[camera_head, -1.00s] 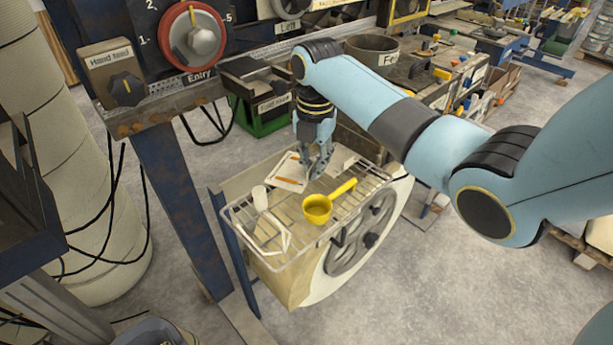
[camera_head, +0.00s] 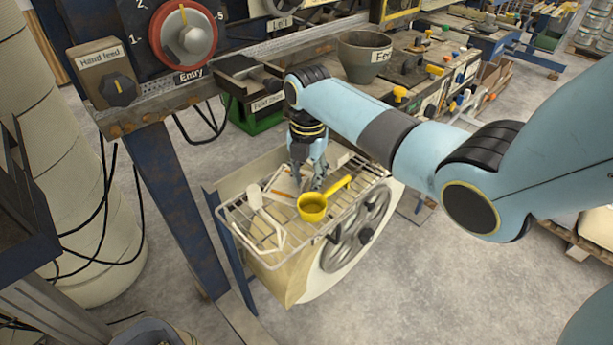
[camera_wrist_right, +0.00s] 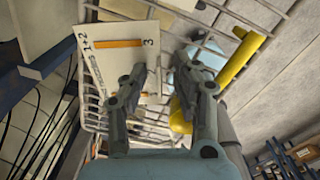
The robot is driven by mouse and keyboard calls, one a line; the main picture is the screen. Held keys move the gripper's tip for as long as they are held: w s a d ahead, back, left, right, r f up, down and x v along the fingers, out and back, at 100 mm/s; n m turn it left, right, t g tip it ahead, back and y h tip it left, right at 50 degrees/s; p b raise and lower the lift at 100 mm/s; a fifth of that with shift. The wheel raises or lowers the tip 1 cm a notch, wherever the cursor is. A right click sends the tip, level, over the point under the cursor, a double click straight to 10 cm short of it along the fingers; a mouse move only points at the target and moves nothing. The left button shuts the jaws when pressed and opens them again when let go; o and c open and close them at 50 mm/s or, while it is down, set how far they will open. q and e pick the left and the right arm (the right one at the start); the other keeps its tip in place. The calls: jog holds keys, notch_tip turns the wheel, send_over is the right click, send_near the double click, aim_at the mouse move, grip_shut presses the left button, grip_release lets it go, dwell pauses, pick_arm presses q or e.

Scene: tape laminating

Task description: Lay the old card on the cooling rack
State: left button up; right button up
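The white card with orange strips and printed figures (camera_wrist_right: 109,62) lies on the wire cooling rack (camera_wrist_right: 240,18) in the right wrist view. In the head view only part of the card (camera_head: 282,184) shows, beside my right gripper (camera_head: 314,184), over the rack (camera_head: 238,222). My right gripper (camera_wrist_right: 163,76) points down with its fingers apart and nothing visible between them. Its left finger overlaps the card's edge in the wrist view; whether it touches the card I cannot tell. My left gripper is not in view.
A yellow ladle (camera_head: 313,208) lies on the rack close to my right gripper, also showing in the wrist view (camera_wrist_right: 238,62). A white spatula-like tool (camera_head: 262,211) lies at the rack's left. The machine panel (camera_head: 120,70) stands behind. Grey floor is open at right.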

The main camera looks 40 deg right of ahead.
notch_tip(320, 180, up, 12)
jog(key=shift+b, duration=0.3)
jog(key=shift+s, duration=0.15)
dwell(0.4)
